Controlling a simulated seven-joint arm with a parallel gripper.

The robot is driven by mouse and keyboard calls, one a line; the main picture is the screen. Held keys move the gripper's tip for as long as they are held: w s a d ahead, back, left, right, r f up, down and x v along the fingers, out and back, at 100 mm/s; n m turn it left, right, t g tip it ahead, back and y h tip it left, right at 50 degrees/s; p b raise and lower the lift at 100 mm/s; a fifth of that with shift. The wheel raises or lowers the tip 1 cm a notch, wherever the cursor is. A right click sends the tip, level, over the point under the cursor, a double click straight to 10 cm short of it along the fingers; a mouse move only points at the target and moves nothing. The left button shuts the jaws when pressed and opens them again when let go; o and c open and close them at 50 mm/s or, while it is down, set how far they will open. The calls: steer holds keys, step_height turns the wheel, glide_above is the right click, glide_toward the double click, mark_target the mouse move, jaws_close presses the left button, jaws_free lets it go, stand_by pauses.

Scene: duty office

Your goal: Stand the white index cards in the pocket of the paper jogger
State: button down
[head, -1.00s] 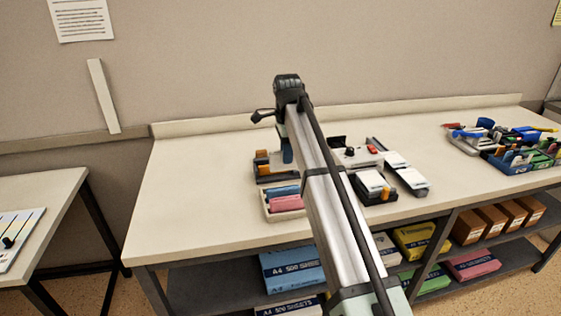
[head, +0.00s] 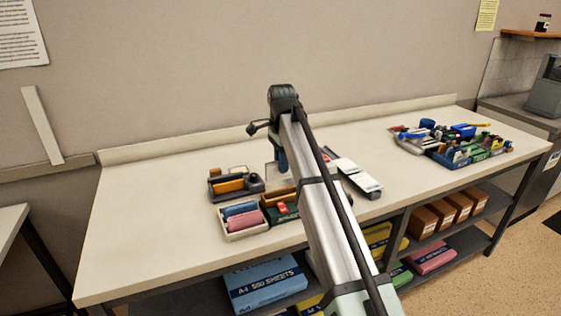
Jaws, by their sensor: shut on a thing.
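My arm rises from the bottom of the head view and bends down at its far end above the bench. A short blue part of it shows beside the main link, but my gripper's fingers are hidden behind the arm, and so is anything between them. A pale, see-through panel (head: 271,174) stands by that blue part; I cannot tell if it belongs to the paper jogger. White flat pieces (head: 362,182) lie on a long grey holder right of the arm. I cannot tell whether these are index cards. The jogger's pocket is not clearly visible.
On the bench (head: 160,215), a dark organizer (head: 251,183) with orange pieces and a cream tray (head: 232,235) with blue and pink blocks stand left of the arm. A green box (head: 288,214) is beside them. Stationery trays (head: 458,157) crowd the right. The bench's left part is clear.

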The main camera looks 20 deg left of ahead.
mark_target(281, 178)
steer(key=shift+f, duration=4.15)
steer(key=c, duration=0.9)
jaws_free()
steer(key=shift+r, duration=4.55)
